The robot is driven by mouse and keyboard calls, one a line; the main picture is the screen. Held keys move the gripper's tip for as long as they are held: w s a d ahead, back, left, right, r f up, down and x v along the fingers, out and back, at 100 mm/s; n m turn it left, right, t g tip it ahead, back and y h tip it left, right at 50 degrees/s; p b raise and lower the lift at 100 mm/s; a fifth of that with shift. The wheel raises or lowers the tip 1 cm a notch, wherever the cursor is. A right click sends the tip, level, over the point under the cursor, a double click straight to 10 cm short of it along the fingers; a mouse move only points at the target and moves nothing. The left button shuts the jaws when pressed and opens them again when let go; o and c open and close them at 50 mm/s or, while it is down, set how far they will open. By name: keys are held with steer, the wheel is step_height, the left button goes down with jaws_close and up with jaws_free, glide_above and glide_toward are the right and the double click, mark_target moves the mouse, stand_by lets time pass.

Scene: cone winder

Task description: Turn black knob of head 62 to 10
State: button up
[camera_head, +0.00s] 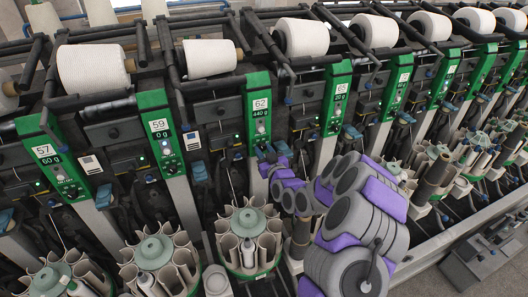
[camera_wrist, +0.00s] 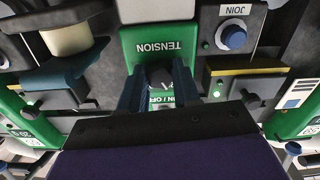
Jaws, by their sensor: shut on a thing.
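The green panel of head 62 (camera_head: 257,92) stands in the middle of the head view, with a display that appears to read 440 g. In the wrist view its green face (camera_wrist: 160,42) shows the word TENSION upside down. The black knob (camera_wrist: 160,75) sits below that word, between my two dark fingers. My gripper (camera_wrist: 158,84) is shut on the knob, a finger on each side. In the head view my gripper (camera_head: 265,152) reaches the lower part of the head 62 panel and hides the knob. The knob's pointer and scale cannot be read.
A blue JOIN button (camera_wrist: 233,37) is on a grey plate at upper right in the wrist view. Neighbouring heads 59 (camera_head: 161,132) and 65 (camera_head: 338,95) flank head 62. White yarn cones (camera_head: 210,58) line the top, and bobbin magazines (camera_head: 248,236) stand below.

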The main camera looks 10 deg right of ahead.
steer(key=shift+r+n+p, duration=0.1)
steer(key=shift+n+p, duration=0.6)
steer(key=shift+n, duration=0.2)
steer(key=n+p, duration=0.1)
steer(key=n, duration=0.1)
steer(key=shift+n, duration=1.5)
steer(key=shift+n+b, duration=0.55)
steer(key=shift+n, duration=0.95)
steer(key=o, duration=1.1)
steer(key=shift+c, duration=0.2)
